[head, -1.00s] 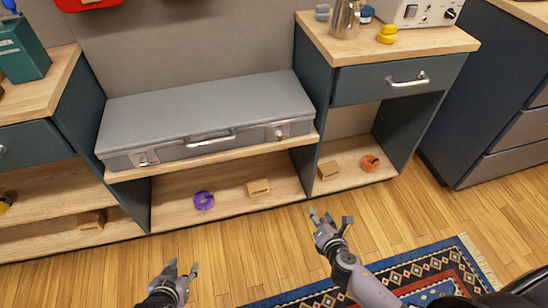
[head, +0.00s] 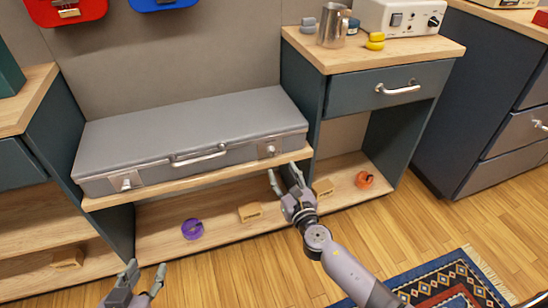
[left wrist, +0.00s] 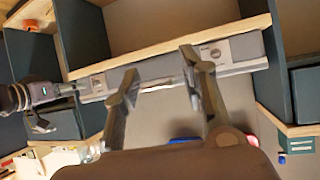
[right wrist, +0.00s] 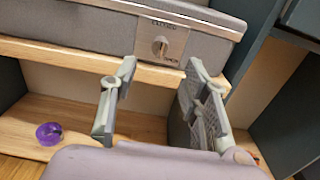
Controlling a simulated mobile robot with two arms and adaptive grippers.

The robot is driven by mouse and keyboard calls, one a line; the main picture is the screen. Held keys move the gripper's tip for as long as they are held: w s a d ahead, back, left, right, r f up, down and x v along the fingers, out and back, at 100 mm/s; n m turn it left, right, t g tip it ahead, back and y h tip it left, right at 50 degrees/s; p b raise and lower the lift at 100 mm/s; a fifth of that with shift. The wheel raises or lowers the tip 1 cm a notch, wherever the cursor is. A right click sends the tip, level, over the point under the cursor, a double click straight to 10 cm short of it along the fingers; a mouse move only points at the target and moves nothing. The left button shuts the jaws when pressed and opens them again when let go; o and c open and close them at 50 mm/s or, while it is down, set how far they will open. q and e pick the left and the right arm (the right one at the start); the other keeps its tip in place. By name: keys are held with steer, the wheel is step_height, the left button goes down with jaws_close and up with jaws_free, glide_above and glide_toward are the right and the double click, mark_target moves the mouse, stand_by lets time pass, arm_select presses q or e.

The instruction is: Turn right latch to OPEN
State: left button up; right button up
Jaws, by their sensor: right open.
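A closed grey case (head: 190,130) lies on the wooden shelf, with a silver handle (head: 199,156) on its front. Its right latch (head: 270,149) is a round knob on a metal plate; the knob (right wrist: 160,46) also shows in the right wrist view, above and beyond the fingers. The left latch (head: 126,183) sits at the case's other front end. My right gripper (head: 283,178) is open and empty, below and in front of the right latch, apart from it. My left gripper (head: 146,280) is open and empty, low in front of the shelves.
The shelf edge (head: 200,183) runs just under the case. Below it are a purple ring (head: 192,229), small wooden blocks (head: 250,212) and an orange ring (head: 364,179). A cabinet (head: 395,85) with a drawer stands to the right. A patterned rug (head: 440,290) covers floor at lower right.

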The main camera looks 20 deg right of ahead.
mark_target(273, 155)
steer(key=w+b, duration=0.1)
steer(key=w, duration=0.6)
steer(key=shift+w+a+f, duration=0.1)
steer(key=shift+w+a, duration=0.05)
arm_select(q)
steer(key=w+d+r+t+h, duration=0.1)
steer(key=w+r+t, duration=0.2)
steer(key=r, duration=0.3)
steer(key=shift+d+r+t, duration=0.15)
steer(key=shift+d+t, duration=0.25)
steer(key=shift+t, duration=0.1)
arm_select(e)
steer(key=shift+w, duration=0.45)
steer(key=shift+c, duration=0.4)
jaws_close()
